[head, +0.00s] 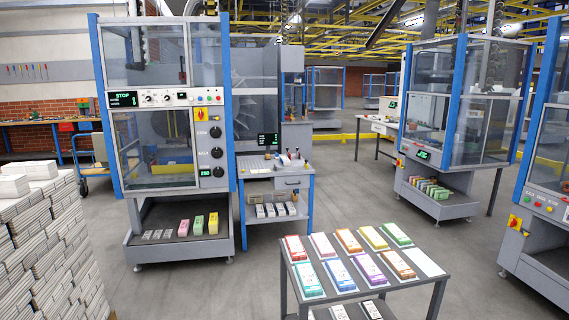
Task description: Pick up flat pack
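No item is plainly marked as the flat pack. Flat, coloured packs lie in two rows on a grey table in front of me (442,279). The back row has a red pack (295,249), a salmon one (323,245), an orange one (349,241), a yellow one (374,237) and a green one (396,235). The front row has a teal pack (307,280), a blue one (340,275), a purple one (370,270), a brown one (398,264) and a plain white flat piece (423,261). My gripper is not in view.
Stacked newspapers (45,240) stand at the left. A blue-framed machine (165,120) holds small packs on its lower tray. A side bench (275,185) stands beside it. Other machines (460,110) stand at the right. Grey floor is clear between the table and the machines.

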